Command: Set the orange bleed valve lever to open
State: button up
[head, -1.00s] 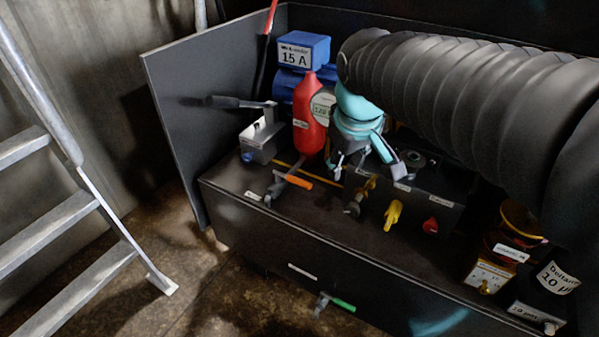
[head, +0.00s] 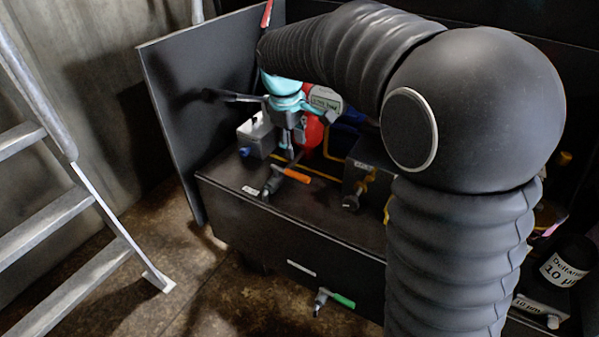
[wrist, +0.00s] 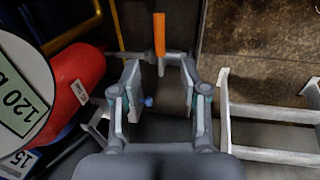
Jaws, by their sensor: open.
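The orange bleed valve lever (head: 296,177) is on the dark bench near its front left edge, its orange handle pointing right and slightly forward from a grey valve body (head: 271,184). In the wrist view the orange handle (wrist: 159,34) stands upright in the picture, beyond the fingertips. My gripper (head: 290,151) is above and just behind the lever in the head view. In the wrist view my gripper (wrist: 160,75) has its two fingers wide apart with nothing held between them. Whether a finger touches the valve body cannot be told.
A red bottle (head: 312,131) stands close behind and right of my gripper; it also shows in the wrist view (wrist: 75,88). A grey box with a lever (head: 256,133) is to the left. A green-handled valve (head: 341,299) is on the front face. A metal ladder (head: 60,215) stands left.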

aim_at(299, 175)
jog(key=f, duration=0.3)
jog(key=w+f, duration=0.1)
jog(key=f, duration=0.3)
jog(key=d+f+b, duration=0.1)
jog(key=f, duration=0.2)
jog(key=shift+w+d+f, duration=0.1)
jog(key=shift+w+f, duration=0.25)
jog(key=shift+f, duration=0.05)
